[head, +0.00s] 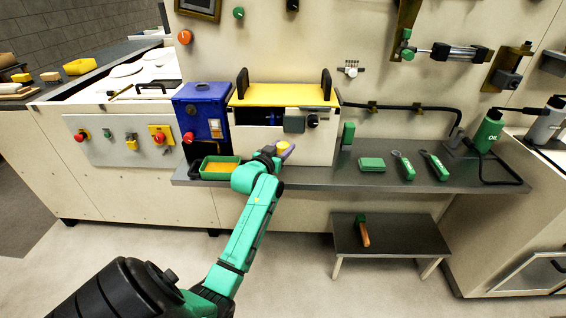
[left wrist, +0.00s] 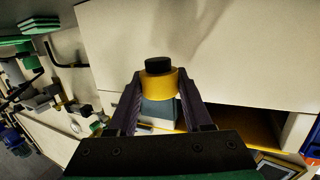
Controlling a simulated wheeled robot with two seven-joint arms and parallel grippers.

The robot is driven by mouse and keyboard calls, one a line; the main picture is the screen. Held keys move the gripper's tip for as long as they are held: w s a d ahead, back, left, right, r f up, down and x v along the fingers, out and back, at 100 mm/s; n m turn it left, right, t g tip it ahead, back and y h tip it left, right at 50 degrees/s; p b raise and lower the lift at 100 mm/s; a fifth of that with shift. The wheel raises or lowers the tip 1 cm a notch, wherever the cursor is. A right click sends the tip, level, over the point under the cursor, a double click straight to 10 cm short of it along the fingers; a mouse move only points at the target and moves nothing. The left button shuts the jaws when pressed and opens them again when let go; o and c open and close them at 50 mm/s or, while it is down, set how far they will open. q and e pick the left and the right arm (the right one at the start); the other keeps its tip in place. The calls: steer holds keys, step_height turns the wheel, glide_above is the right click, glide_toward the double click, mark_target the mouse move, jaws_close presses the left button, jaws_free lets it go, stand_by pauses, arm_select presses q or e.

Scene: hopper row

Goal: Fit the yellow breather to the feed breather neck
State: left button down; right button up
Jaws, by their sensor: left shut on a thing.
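The yellow breather, a short yellow cylinder with a black end, sits between the fingers of my left gripper (left wrist: 160,90) in the left wrist view (left wrist: 160,84). My left gripper is shut on it. In the head view the left gripper (head: 277,152) is at the front of the white machine with the yellow top (head: 290,95), and the breather (head: 283,147) shows as a small yellow patch. I cannot make out the feed breather neck for certain in either view. My right gripper is not in view.
The blue box (head: 203,112) and a green tray with orange contents (head: 218,169) stand left of the gripper. Green items, including a block (head: 371,164), lie right on the grey shelf (head: 330,178). The shelf between is clear. A low table (head: 390,236) stands below.

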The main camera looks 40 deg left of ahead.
mark_target(283, 145)
arm_select(q)
step_height(283, 145, up, 19)
steer(key=shift+r, duration=0.15)
stand_by(0.6)
steer(key=c, duration=1)
jaws_free()
jaws_close()
